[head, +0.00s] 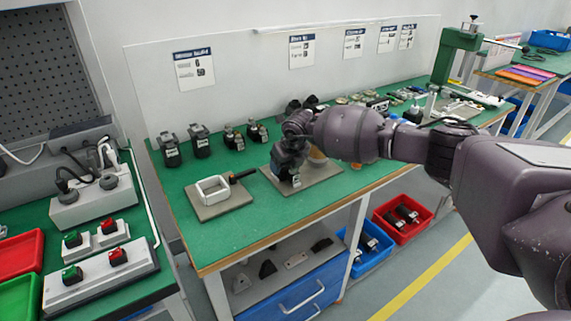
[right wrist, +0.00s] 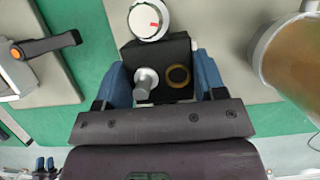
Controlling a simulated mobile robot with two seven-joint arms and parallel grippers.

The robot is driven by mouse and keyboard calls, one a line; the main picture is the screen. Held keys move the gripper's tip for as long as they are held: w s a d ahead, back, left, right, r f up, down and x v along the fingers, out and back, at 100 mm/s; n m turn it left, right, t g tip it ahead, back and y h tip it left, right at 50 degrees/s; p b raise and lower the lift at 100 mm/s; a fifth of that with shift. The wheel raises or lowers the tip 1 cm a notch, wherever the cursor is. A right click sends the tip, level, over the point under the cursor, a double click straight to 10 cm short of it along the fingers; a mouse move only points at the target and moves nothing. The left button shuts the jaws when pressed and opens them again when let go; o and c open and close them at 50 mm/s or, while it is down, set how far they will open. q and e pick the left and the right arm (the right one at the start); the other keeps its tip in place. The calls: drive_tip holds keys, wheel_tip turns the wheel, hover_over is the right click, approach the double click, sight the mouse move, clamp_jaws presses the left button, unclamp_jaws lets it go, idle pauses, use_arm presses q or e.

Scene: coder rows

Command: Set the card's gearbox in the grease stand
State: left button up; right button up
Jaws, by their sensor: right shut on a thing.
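My right gripper (head: 290,150) is over the green bench, above a grey base plate (head: 318,174). In the right wrist view its blue fingers (right wrist: 161,86) are shut on the sides of a black gearbox (right wrist: 165,55) with a grey shaft and a brass ring. The gearbox also shows in the head view (head: 287,164), partly hidden by the gripper. A tan cylinder (right wrist: 288,52) and a white dial with a red mark (right wrist: 149,19) are beside the gearbox. I cannot tell whether it touches the plate, or which fixture is the grease stand. Cards (head: 193,68) hang behind; their text is unreadable. My left gripper is out of view.
A plate with a white square frame (head: 211,189) and black handle lies left of the gripper. Several dark units (head: 200,140) stand along the back. A green press (head: 455,55) stands at right. Blue (head: 366,250) and red (head: 402,217) bins are below the bench.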

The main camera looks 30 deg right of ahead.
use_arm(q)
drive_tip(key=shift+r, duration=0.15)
use_arm(e)
drive_tip(key=shift+f, duration=0.35)
idle(0.6)
drive_tip(key=o, duration=0.9)
drive_tip(key=shift+c, duration=0.2)
drive_tip(key=shift+s+f, duration=0.1)
drive_tip(key=shift+f, duration=0.05)
drive_tip(key=shift+o, duration=0.9)
drive_tip(key=p+v, duration=0.1)
drive_tip(key=v, duration=0.2)
drive_tip(key=p+v, duration=0.1)
drive_tip(key=v, duration=0.2)
drive_tip(key=shift+w, duration=0.2)
drive_tip(key=p+v, duration=0.1)
drive_tip(key=v, duration=0.3)
drive_tip(key=shift+s+r, duration=0.2)
drive_tip(key=shift+r, duration=0.4)
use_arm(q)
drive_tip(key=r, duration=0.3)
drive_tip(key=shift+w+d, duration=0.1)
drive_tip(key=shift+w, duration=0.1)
use_arm(e)
drive_tip(key=shift+s, duration=0.1)
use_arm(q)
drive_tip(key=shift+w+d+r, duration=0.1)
